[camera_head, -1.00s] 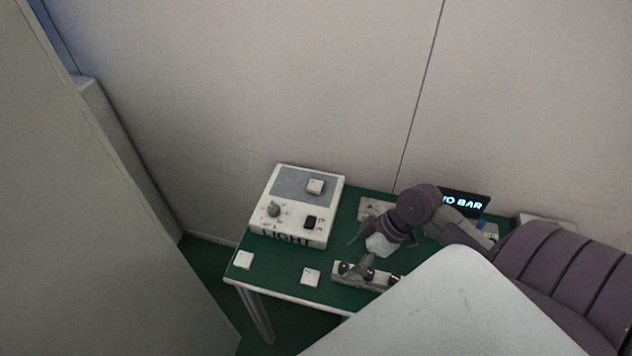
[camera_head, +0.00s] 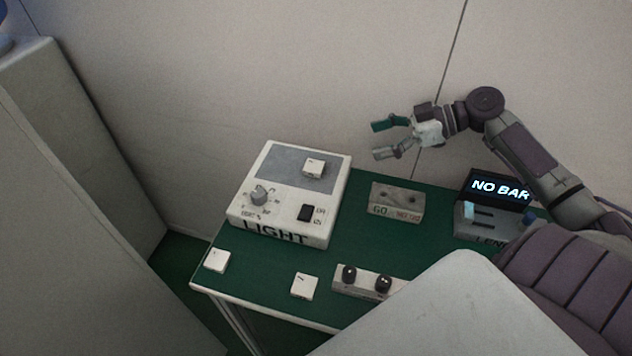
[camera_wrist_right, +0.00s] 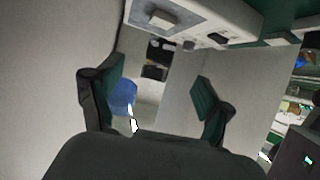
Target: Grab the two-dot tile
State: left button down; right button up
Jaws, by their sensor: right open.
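Three small white tiles show in the head view. One tile (camera_head: 313,168) lies on the grey plate of the LIGHT box, one tile (camera_head: 216,261) on the table's left front corner, and one tile (camera_head: 304,287) near the front edge. Their marks are too small for me to count dots. My right gripper (camera_head: 378,140) is open and empty, raised above the table, to the right of the LIGHT box. In the right wrist view its fingers (camera_wrist_right: 158,85) are apart, and the tile on the box (camera_wrist_right: 163,19) shows beyond them. My left gripper is not in view.
The LIGHT box (camera_head: 335,205) stands on the green table (camera_head: 375,250). A GO block (camera_head: 397,202), a block with two black knobs (camera_head: 363,284) and a device reading NO BAR (camera_head: 499,189) stand to its right. A tall pale cabinet (camera_head: 90,150) is at left.

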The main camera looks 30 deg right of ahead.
notch_tip(320, 180, down, 3)
jog(key=b, duration=0.1)
send_near(318, 166)
jog(key=shift+w+a+f, duration=0.15)
jog(key=shift+w+a, duration=0.3)
jog(key=shift+w+a+f, duration=0.2)
jog(key=shift+w+a, duration=0.25)
jog(key=shift+w, duration=0.05)
jog(key=shift+s+f+p+x, duration=0.1)
jog(key=shift+p+x, duration=0.15)
jog(key=shift+x, duration=1.25)
jog(key=shift+s+f+p+x, duration=0.15)
jog(key=shift+p+x, duration=0.1)
jog(key=shift+x, duration=1.3)
jog(key=shift+c, duration=0.4)
jog(key=c, duration=1.3)
